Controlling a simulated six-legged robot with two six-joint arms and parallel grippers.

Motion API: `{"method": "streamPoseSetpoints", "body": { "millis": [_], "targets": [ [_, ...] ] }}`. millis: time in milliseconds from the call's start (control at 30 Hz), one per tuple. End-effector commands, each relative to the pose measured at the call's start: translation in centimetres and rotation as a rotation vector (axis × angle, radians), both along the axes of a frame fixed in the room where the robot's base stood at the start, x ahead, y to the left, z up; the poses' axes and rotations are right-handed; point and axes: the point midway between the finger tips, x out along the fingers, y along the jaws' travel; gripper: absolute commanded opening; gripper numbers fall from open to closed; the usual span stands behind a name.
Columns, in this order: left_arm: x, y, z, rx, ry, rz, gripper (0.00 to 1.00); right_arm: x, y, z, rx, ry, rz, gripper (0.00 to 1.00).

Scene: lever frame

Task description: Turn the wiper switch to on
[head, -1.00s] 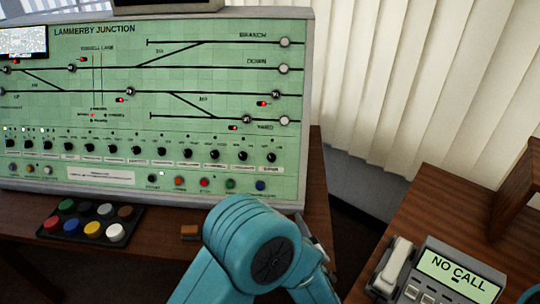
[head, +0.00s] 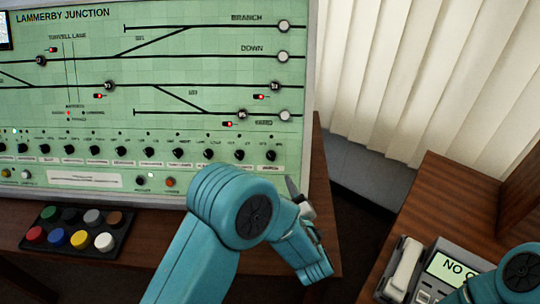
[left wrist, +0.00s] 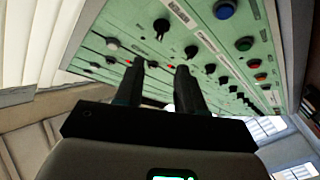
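The green signal panel (head: 200,95) carries a row of black rotary knobs. The rightmost knob (head: 270,155) has a small label that seems to read wiper, too small to be sure. In the left wrist view the nearest black knob (left wrist: 161,27), at the row's end, looks like the same one. I cannot tell its setting. My left gripper (head: 296,192) is at the panel's lower right, below and right of that knob. In the left wrist view its two fingers (left wrist: 158,80) are apart, with nothing between them, and the knob is beyond their tips. My right gripper is out of view.
A blue button (left wrist: 225,9) and other coloured buttons sit beside the knob row. A black tray (head: 30,247) of coloured pieces lies on the desk at left. A phone unit (head: 440,270) stands on the right desk. White blinds (head: 420,80) hang behind.

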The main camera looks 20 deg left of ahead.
Motion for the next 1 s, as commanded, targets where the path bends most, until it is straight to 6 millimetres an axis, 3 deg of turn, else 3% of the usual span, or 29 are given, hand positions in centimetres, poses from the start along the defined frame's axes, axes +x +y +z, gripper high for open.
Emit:
{"method": "streamPoseSetpoints", "body": {
  "millis": [400, 600, 867, 900, 1000],
  "targets": [
    [7.7, 5.2, 0.1, 0.001, 0.0, 0.004, 0.38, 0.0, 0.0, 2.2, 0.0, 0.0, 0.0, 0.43],
    [9.3, 6.1, 0.0, 0.003, 0.001, 0.001, 0.38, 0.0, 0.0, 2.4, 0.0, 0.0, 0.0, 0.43],
    [9.6, 6.2, 0.0, 0.003, 0.002, 0.0, 0.38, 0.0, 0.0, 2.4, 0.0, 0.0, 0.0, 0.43],
    [9.6, 6.2, 0.0, 0.002, 0.001, 0.0, 0.35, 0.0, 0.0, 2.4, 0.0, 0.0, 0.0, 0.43],
    [9.6, 6.2, 0.0, 0.002, 0.001, 0.0, 0.03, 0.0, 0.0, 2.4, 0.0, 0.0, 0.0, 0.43]
  ]
}}
